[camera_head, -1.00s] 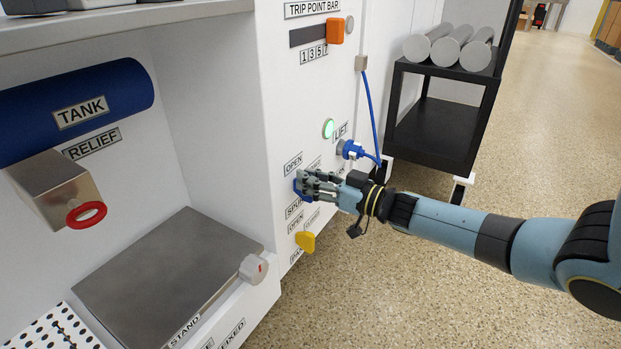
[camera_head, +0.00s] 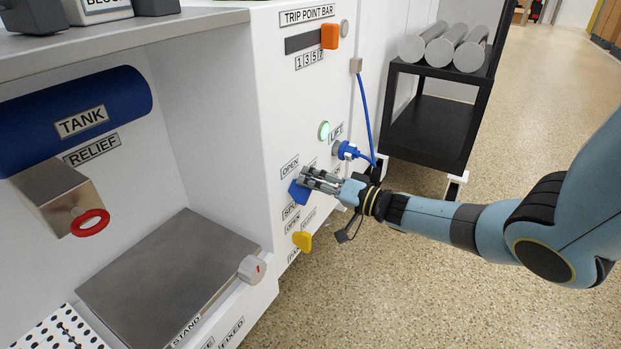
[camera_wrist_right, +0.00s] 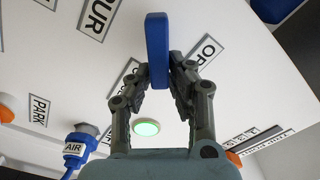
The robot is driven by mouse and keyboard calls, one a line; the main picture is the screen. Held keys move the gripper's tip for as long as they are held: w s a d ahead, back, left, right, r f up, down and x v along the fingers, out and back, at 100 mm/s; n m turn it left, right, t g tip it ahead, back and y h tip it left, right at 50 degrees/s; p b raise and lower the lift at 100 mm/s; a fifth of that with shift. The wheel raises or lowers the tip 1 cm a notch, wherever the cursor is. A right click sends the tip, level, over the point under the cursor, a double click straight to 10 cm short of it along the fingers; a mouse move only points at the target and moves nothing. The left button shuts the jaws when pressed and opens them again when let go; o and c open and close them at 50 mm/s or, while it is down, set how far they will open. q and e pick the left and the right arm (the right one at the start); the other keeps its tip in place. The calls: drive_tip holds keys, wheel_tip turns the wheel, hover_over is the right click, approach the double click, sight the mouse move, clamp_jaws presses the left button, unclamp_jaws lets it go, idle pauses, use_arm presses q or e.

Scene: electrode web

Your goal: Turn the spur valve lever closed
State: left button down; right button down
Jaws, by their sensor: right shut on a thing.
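The blue spur valve lever (camera_head: 298,192) sits on the white panel beside an OPEN label (camera_head: 290,167), above a partly hidden SPUR label (camera_head: 290,211). My right gripper (camera_head: 305,180) comes in from the right with its fingers at the lever. In the right wrist view the lever (camera_wrist_right: 157,45) stands between the two fingertips of my right gripper (camera_wrist_right: 162,76), which is shut on it. The fingers partly cover the labels around the lever. My left gripper is in neither view.
A yellow lever (camera_head: 302,240) sits just below. A blue air plug (camera_head: 346,151) with a hose and a lit green button (camera_head: 324,131) are above. A black cart (camera_head: 432,125) with grey rolls stands behind. Floor is clear at lower right.

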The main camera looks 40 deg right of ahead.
drive_tip(key=m, duration=0.3)
drive_tip(key=f+m, duration=0.1)
drive_tip(key=shift+w+d+m, duration=0.1)
drive_tip(key=shift+d+m, duration=0.15)
drive_tip(key=shift+m, duration=0.05)
drive_tip(key=shift+f+m, duration=0.2)
drive_tip(key=shift+m, duration=0.5)
drive_tip(key=shift+f+m, duration=0.2)
drive_tip(key=shift+m, duration=0.5)
drive_tip(key=c, duration=1.3)
unclamp_jaws()
drive_tip(key=shift+d, duration=0.1)
drive_tip(key=shift+o, duration=0.2)
drive_tip(key=v, duration=1.2)
